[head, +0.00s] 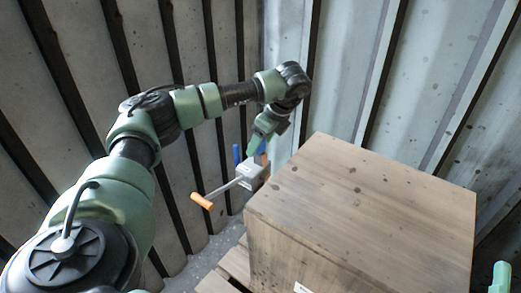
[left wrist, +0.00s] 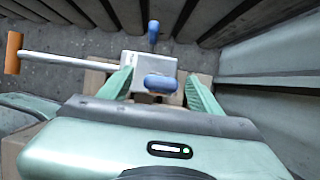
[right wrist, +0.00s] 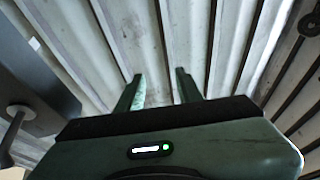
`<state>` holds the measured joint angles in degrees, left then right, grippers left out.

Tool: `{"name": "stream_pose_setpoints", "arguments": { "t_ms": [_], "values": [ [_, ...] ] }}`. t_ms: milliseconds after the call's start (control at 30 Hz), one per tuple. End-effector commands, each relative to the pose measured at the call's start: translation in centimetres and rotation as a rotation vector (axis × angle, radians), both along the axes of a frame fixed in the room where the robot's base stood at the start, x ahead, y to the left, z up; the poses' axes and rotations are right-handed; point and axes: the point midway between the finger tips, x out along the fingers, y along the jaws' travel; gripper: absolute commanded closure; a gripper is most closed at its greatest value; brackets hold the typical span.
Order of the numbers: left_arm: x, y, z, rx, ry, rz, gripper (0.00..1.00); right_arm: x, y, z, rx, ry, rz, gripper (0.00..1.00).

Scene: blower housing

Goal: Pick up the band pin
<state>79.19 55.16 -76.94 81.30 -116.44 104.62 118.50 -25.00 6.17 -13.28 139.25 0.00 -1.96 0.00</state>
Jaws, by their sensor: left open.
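I cannot tell for sure which part is the band pin; blue-capped parts show on a small grey block. The grey block (head: 250,177) stands beside the wooden box, with a metal rod to an orange handle (head: 201,201). In the left wrist view, one blue part (left wrist: 160,82) lies between the fingers of my left gripper (left wrist: 160,76), and another blue part (left wrist: 153,30) stands farther off. My left gripper is open, close above the grey block; contact cannot be told. My right gripper (right wrist: 160,76) is open and empty, facing a ribbed wall.
A large wooden box (head: 370,200) fills the lower right of the head view, close beside the grey block. Wooden slats (head: 232,268) lie low at its left. Ribbed metal walls (head: 430,90) close in the back and left.

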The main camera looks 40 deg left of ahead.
Motion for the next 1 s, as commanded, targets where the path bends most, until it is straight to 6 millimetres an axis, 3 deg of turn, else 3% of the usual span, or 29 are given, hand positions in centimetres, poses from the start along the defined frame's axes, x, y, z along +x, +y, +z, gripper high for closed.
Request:
{"name": "stream_pose_setpoints", "arguments": {
  "t_ms": [300,600,667,833,1000],
  "values": [
    [-0.1,1.3,-2.9,-0.001,0.0,0.001,0.36,-2.6,0.0,4.3,0.075,-0.264,0.016,0.64],
    [-0.1,1.4,-3.1,-0.002,-0.001,0.0,0.36,-2.9,-0.1,4.8,0.083,-0.288,0.016,0.64],
    [-0.1,1.4,-3.1,-0.002,-0.001,0.0,0.5,-2.9,-0.1,4.8,0.082,-0.287,0.016,0.64],
    [-0.1,1.4,-3.1,-0.002,-0.001,0.0,0.98,-2.9,-0.1,4.7,0.081,-0.287,0.016,0.64],
    [-0.1,1.4,-3.0,-0.002,-0.001,0.0,1.0,-2.8,-0.1,4.7,0.081,-0.286,0.016,0.64]
  ]
}}
